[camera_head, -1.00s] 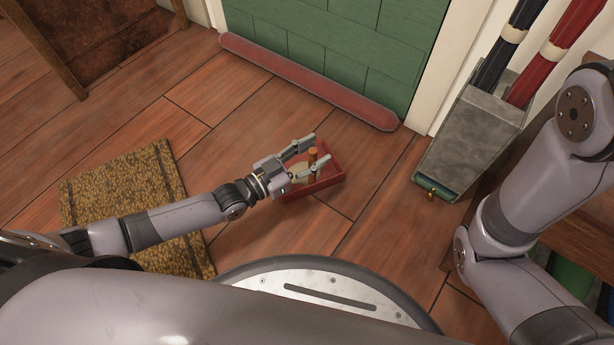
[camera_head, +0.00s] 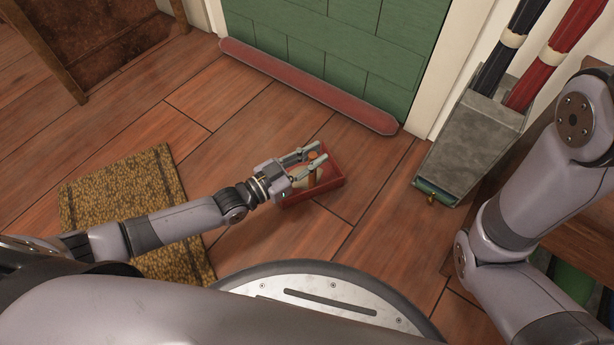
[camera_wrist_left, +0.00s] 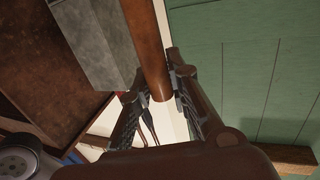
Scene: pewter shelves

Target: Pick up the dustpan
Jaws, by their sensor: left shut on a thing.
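The dustpan (camera_head: 331,182) is a small red tray with a short brown wooden handle, in the middle of the head view. My left gripper (camera_head: 313,157) comes in from the left over it, with its fingers closed around the handle. In the left wrist view the brown handle (camera_wrist_left: 149,45) runs down between the two fingers (camera_wrist_left: 158,85). The gripper hides part of the tray. I cannot tell whether the tray touches the floor. My right arm shows at the right, but its gripper is out of view.
A woven mat (camera_head: 120,180) lies at the left. A green door (camera_head: 330,50) with a reddish bar (camera_head: 310,87) at its foot stands behind. A grey metal bin (camera_head: 470,145) holding blue and red poles stands at the right. Wooden floor around the dustpan is clear.

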